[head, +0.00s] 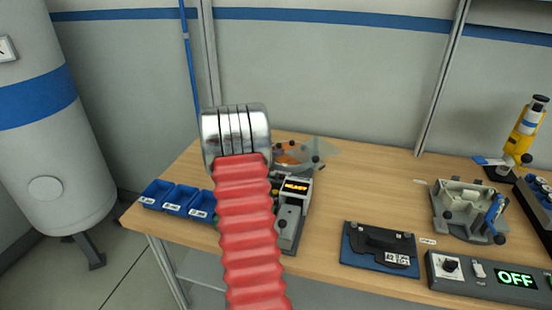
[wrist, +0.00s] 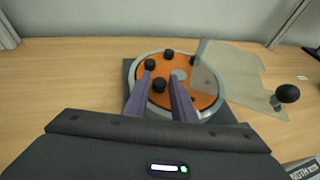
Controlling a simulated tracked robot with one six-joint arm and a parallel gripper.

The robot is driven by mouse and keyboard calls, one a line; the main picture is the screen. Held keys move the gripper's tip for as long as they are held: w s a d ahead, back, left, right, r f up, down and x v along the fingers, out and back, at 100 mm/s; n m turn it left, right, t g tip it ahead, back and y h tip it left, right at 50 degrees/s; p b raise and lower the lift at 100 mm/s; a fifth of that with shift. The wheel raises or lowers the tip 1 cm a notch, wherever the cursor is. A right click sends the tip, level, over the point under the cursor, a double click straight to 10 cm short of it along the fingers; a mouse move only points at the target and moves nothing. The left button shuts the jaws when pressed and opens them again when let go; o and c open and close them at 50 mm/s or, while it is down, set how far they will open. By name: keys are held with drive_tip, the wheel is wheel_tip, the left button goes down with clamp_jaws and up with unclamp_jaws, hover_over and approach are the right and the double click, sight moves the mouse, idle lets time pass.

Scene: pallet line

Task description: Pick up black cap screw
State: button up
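Several black cap screws stand on a round orange plate (wrist: 208,97) with a grey rim in the wrist view. One black cap screw (wrist: 159,86) shows between the fingers of my gripper (wrist: 160,77), one (wrist: 150,65) is by the left fingertip, and one (wrist: 168,54) lies farther back. My gripper is open, its two fingers apart over the plate. I cannot tell how high the fingertips are above the screws. In the head view the orange plate (head: 287,157) is partly hidden behind my arm, and my gripper is hidden.
A clear guard (wrist: 235,75) stands over the plate's right side, with a black ball knob (wrist: 288,93) beyond it. Blue bins (head: 178,200) sit at the table's left edge. A black fixture (head: 380,248) and a grey fixture (head: 468,207) stand to the right. The wooden table (head: 375,180) has free room between.

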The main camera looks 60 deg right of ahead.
clamp_jaws()
drive_tip(key=shift+r, duration=0.1)
wheel_tip(320, 180, up, 10)
idle(0.6)
idle(0.5)
